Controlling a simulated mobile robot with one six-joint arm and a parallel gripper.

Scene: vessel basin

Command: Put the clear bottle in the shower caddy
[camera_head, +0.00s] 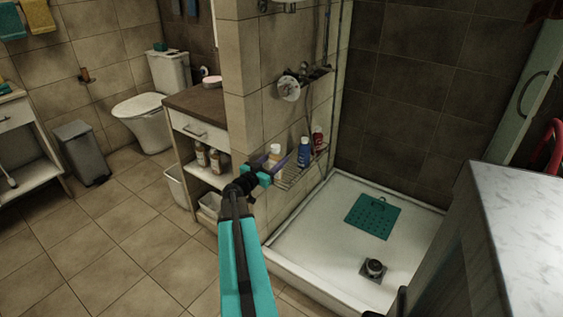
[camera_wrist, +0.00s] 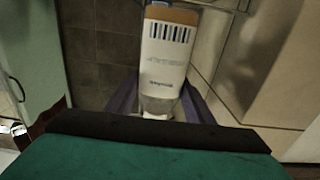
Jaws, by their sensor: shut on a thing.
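My gripper (camera_head: 272,163) is shut on the clear bottle (camera_head: 275,150), which has a white label with dark stripes. In the wrist view the bottle (camera_wrist: 167,55) lies between the two purplish fingers (camera_wrist: 158,103), with a brownish band at its far end. The shower caddy (camera_head: 290,180) is a wire rack on the tiled wall beside the shower. The bottle is at the caddy's left end. I cannot tell whether it touches the rack.
A blue bottle (camera_head: 304,151) and a red bottle (camera_head: 318,139) stand in the caddy, right of my gripper. A shower mixer (camera_head: 289,88) is on the wall above. The shower tray (camera_head: 320,235) holds a green mat (camera_head: 373,217). A cabinet (camera_head: 195,130) stands to the left.

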